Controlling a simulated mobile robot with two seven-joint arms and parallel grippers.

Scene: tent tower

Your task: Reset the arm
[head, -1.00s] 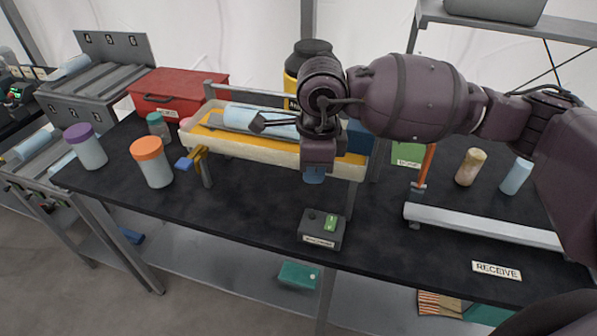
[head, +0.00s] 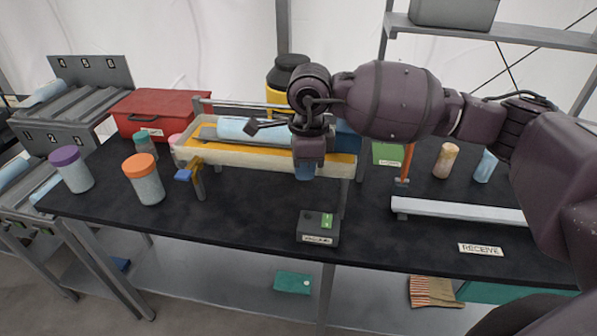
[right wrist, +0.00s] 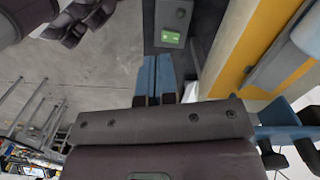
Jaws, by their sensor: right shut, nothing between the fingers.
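My right arm comes in from the right in the head view. Its gripper (head: 305,173) hangs in front of the cream trough (head: 240,160), above the black table. The blue fingers are together and empty, and they also show side by side in the right wrist view (right wrist: 155,78). A small grey box with a green display (head: 318,228) sits on the table below and in front of the gripper; it also shows beyond the fingertips in the right wrist view (right wrist: 183,15). My left gripper is not in the head view.
A pale cylinder (head: 240,130) lies in the trough. An orange-lidded jar (head: 148,187) and a purple-lidded jar (head: 77,178) stand at left, near a red box (head: 165,110). A pale bar (head: 455,209) lies at right behind the RECEIVE label (head: 480,249). The front middle table is mostly clear.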

